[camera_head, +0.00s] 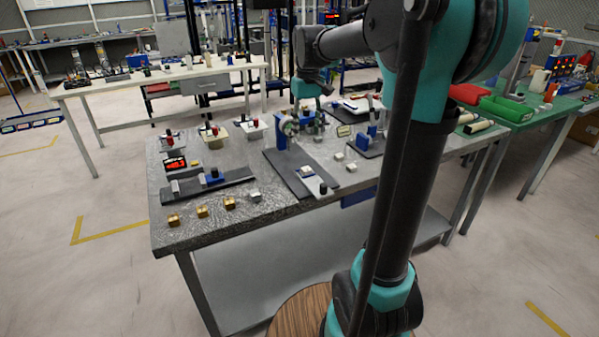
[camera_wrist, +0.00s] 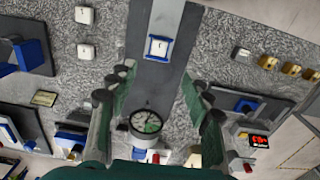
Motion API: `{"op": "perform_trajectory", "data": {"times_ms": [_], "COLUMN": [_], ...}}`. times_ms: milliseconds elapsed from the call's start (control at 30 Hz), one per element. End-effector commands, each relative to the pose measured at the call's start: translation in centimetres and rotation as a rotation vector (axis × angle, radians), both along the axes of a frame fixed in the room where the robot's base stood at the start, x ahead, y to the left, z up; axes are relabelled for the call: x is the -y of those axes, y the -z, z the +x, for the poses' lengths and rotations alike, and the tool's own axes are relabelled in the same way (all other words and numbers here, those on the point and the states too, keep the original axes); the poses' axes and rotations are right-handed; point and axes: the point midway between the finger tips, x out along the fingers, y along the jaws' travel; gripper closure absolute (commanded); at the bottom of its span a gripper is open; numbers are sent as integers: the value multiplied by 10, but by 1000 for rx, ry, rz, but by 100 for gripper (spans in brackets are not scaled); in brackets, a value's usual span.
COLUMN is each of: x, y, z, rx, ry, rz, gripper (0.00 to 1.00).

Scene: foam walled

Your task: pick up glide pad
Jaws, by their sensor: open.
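No label shows which thing is the glide pad. The small white square in a blue frame (camera_wrist: 157,47) may be it. It lies on a dark grey plate with a lighter centre strip, and also shows in the head view (camera_head: 306,172). Small white blocks (camera_wrist: 84,15) lie on the table beside the plate; another (camera_wrist: 241,53) lies on its other side. My gripper (camera_wrist: 158,82) is open, its fingers spread over the plate. Nothing shows held between them. In the head view my gripper (camera_head: 308,118) is over the plate's far end, partly mixed with the fixture behind.
A round dial gauge (camera_wrist: 146,123) stands near my fingers. Gold blocks (camera_head: 202,211) lie along the table's front left. A dark rail with a blue part (camera_head: 212,179) lies left of the plate. Another blue-posted stand (camera_head: 372,132) is at right. The table front has bare patches.

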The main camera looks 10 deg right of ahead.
Motion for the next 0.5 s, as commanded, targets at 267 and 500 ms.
{"op": "perform_trajectory", "data": {"times_ms": [267,500], "x": [0,0], "y": [56,85], "z": [1,1], "rx": [1,1], "ry": [0,1], "rz": [0,0], "gripper": [50,50]}}
